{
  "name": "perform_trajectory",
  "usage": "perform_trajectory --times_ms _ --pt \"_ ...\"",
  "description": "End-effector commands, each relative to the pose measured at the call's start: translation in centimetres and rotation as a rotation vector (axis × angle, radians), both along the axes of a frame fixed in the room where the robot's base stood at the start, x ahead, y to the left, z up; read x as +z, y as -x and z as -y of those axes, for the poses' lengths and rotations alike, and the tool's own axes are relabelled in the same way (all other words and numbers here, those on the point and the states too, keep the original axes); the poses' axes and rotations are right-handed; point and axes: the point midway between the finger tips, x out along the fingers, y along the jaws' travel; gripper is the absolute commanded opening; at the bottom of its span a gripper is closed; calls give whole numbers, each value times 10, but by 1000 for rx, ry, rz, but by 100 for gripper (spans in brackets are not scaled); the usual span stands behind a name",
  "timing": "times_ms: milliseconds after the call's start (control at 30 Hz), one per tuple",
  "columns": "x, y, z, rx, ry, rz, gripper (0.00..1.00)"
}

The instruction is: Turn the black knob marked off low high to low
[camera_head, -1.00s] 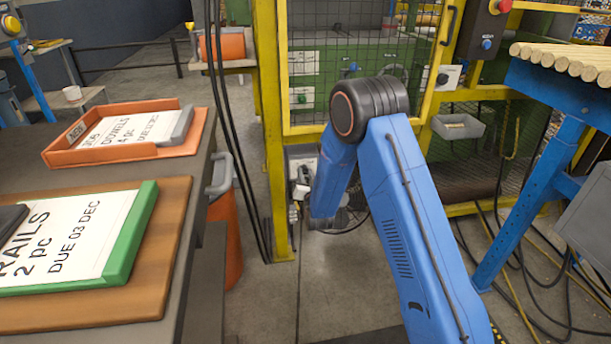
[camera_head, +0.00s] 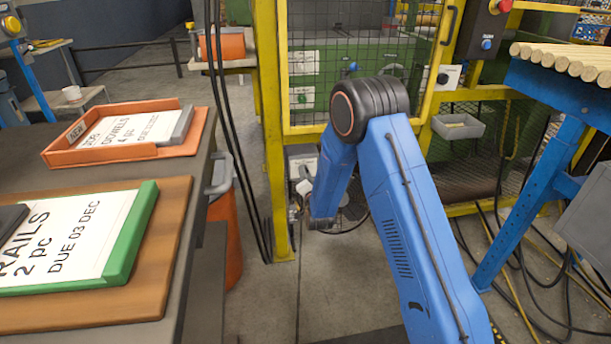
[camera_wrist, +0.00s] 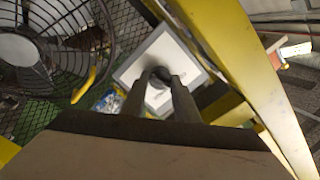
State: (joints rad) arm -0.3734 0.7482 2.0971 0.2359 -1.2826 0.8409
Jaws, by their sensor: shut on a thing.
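In the wrist view, the two dark fingers of my gripper (camera_wrist: 161,76) are closed around a small black knob (camera_wrist: 160,72) on a white square plate (camera_wrist: 160,48). The fingers and the steep angle hide most of the knob, so its pointer and the off, low and high marks cannot be read. In the head view, the plate (camera_head: 302,166) sits low beside the yellow post, and my gripper (camera_head: 297,196) is small and partly hidden in front of it.
A yellow post (camera_head: 272,130) stands close to the left of my gripper. A caged fan (camera_wrist: 50,45) is at the left in the wrist view. Another black knob (camera_head: 443,78) is on the mesh guard's right. Black cables (camera_head: 232,150) hang left of the post.

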Motion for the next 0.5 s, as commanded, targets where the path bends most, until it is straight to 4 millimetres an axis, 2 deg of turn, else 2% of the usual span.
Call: perform_trajectory --times_ms 200,500 --pt "-1 0 1 -1 -120 -19 5" --pt "-1 0 1 -1 -202 -32 5"
